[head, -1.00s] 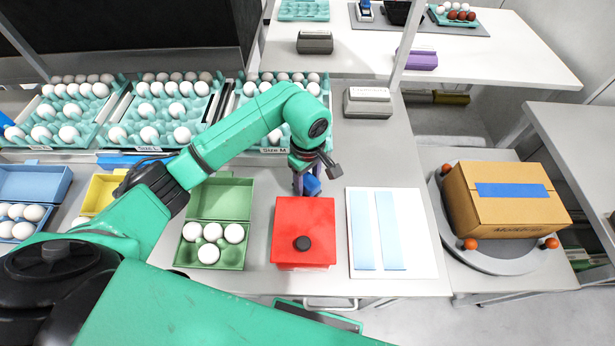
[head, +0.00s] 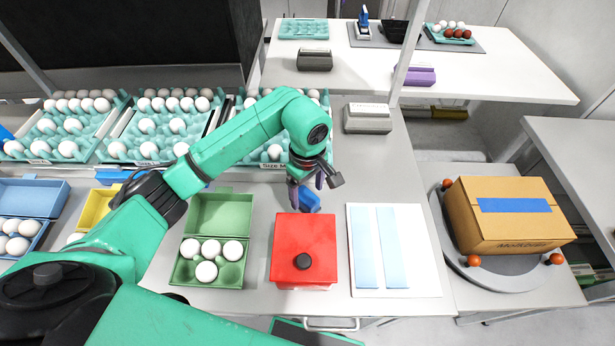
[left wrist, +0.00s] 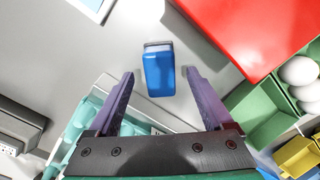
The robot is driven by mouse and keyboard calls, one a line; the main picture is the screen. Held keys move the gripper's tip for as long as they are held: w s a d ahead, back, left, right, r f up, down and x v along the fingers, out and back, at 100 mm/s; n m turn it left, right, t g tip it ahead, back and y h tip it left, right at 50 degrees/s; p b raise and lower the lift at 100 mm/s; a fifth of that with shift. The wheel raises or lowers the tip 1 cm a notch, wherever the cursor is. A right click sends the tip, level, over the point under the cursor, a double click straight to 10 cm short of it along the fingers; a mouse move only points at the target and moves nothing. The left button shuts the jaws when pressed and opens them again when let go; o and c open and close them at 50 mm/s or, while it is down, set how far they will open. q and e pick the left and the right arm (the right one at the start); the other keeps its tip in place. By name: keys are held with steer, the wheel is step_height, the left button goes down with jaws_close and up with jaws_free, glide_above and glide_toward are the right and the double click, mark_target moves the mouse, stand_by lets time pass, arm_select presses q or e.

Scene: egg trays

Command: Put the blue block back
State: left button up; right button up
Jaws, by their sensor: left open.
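The blue block (head: 309,201) lies on the grey table just behind the red box (head: 305,250). My left gripper (head: 305,190) is over it, partly hiding it in the head view. In the left wrist view the left gripper's purple fingers (left wrist: 159,74) are spread, with the blue block (left wrist: 158,75) between and just beyond the fingertips. Gaps show on both sides of the block, and the gripper does not hold it. My right gripper is not in view.
A green carton with white eggs (head: 217,195) stands left of the red box, and a white sheet with pale blue strips (head: 436,275) lies right of it. Teal egg trays (head: 102,152) line the back. A cardboard box (head: 500,235) sits on a round stand at right.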

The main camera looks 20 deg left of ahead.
mark_target(308, 196)
arm_select(q)
step_height(308, 196, up, 9)
steer(key=b, duration=0.1)
steer(key=shift+r+b, duration=0.2)
steer(key=shift+b, duration=0.15)
